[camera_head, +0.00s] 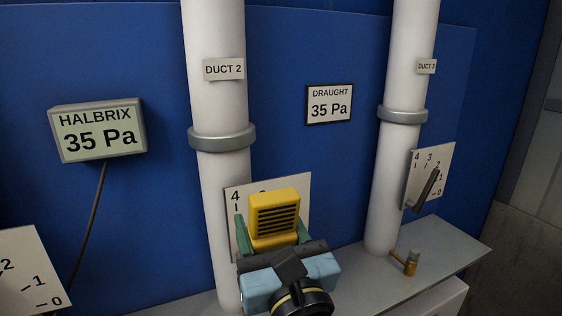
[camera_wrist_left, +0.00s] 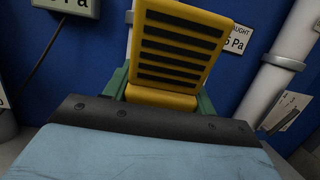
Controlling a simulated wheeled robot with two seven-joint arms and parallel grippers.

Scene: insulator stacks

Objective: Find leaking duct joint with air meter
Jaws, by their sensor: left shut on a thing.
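My left gripper (camera_head: 273,232) is shut on a yellow air meter (camera_head: 273,217) with dark slots, held between green fingers. The meter hides part of the numbered plate beside duct 2. In the left wrist view the meter (camera_wrist_left: 176,50) stands above my blue gripper body. Duct 2 (camera_head: 217,105) and duct 3 (camera_head: 401,72) are white vertical pipes, each with a grey joint collar: duct 2's collar (camera_head: 222,137) and duct 3's collar (camera_head: 402,114). The HALBRIX display (camera_head: 98,132) reads 35 Pa. The DRAUGHT sign (camera_head: 329,104) also reads 35 Pa. My right gripper is not in view.
A dial plate with a grey lever (camera_head: 427,188) is beside duct 3. A small brass fitting (camera_head: 410,263) stands on the grey ledge (camera_head: 450,250). Another numbered plate (camera_head: 27,268) is at lower left. A dark cable (camera_head: 89,220) hangs from the HALBRIX display.

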